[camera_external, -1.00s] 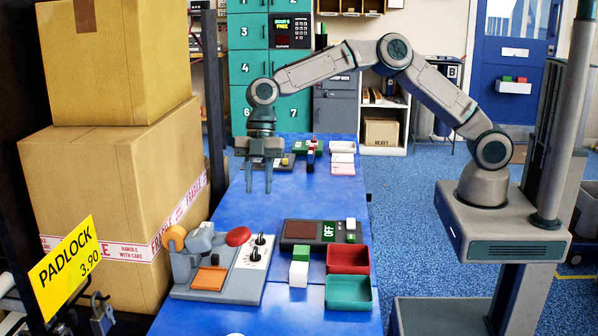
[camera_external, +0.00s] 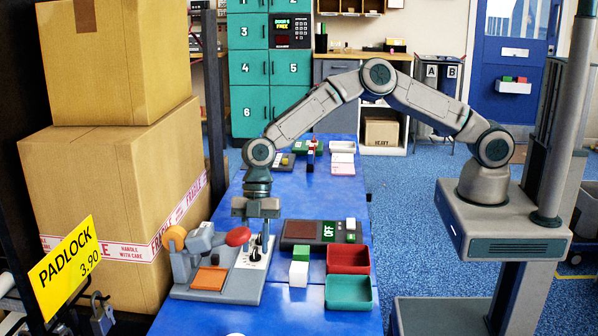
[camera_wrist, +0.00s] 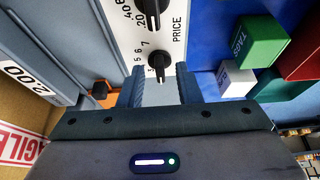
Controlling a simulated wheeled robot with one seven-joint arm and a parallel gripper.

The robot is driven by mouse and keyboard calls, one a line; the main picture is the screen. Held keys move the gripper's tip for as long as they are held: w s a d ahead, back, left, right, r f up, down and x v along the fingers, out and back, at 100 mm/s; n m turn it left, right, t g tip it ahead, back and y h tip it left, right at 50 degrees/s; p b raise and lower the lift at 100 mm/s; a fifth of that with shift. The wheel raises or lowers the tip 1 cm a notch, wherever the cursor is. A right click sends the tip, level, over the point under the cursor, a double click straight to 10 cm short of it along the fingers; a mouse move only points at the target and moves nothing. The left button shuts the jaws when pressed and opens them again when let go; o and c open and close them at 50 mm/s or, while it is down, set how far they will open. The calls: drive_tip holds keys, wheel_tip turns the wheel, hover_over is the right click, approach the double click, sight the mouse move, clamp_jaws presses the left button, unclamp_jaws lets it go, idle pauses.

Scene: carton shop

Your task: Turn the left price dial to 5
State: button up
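A white price panel (camera_external: 247,263) on the grey machine (camera_external: 205,293) bears two black dials. In the wrist view, the nearer dial (camera_wrist: 158,62) has small digits including 6 and 7 beside it, and the farther dial (camera_wrist: 151,12) has 20 and 40. I cannot tell which dial counts as the left one, or the exact number either points at. My gripper (camera_wrist: 160,90) is open and empty, pointing down at the panel. In the wrist view its fingers lie on either side of the panel strip just below the nearer dial. Contact is not visible. In the external view my gripper (camera_external: 257,233) partly hides the dials.
A red knob (camera_external: 237,236) is close left of my gripper. A display unit (camera_external: 318,233) stands right, with green and white blocks (camera_external: 299,272), a red tray (camera_external: 348,260) and a green tray (camera_external: 349,293) nearby. Cartons (camera_external: 110,200) stand left.

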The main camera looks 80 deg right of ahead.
drive_tip(key=shift+f, duration=0.1)
clamp_jaws()
drive_tip(key=shift+f+m+b, duration=0.1)
drive_tip(key=shift+m+b, duration=0.3)
drive_tip(key=shift+b, duration=0.15)
drive_tip(key=shift+s+m+t+b, duration=0.15)
drive_tip(key=shift+m+t+b, duration=0.45)
drive_tip(key=shift+m+b, duration=0.4)
drive_tip(key=m+b, duration=0.1)
drive_tip(key=m, duration=0.1)
drive_tip(key=m+t+b, duration=0.1)
drive_tip(key=shift+s+a+m+h, duration=0.15)
drive_tip(key=shift+m+h, duration=0.15)
drive_tip(key=shift+m, duration=0.1)
drive_tip(key=m+b, duration=0.1)
drive_tip(key=m, duration=0.1)
drive_tip(key=m+t+h+b, duration=0.1)
drive_tip(key=m, duration=0.1)
drive_tip(key=m+t+b, duration=0.1)
drive_tip(key=m, duration=0.1)
drive_tip(key=shift+s+a+h, duration=0.2)
drive_tip(key=shift+a+h, duration=0.1)
drive_tip(key=shift+h, duration=0.1)
drive_tip(key=m+h, duration=0.1)
drive_tip(key=m, duration=0.4)
drive_tip(key=shift+a+h, duration=0.15)
drive_tip(key=shift+h, duration=0.25)
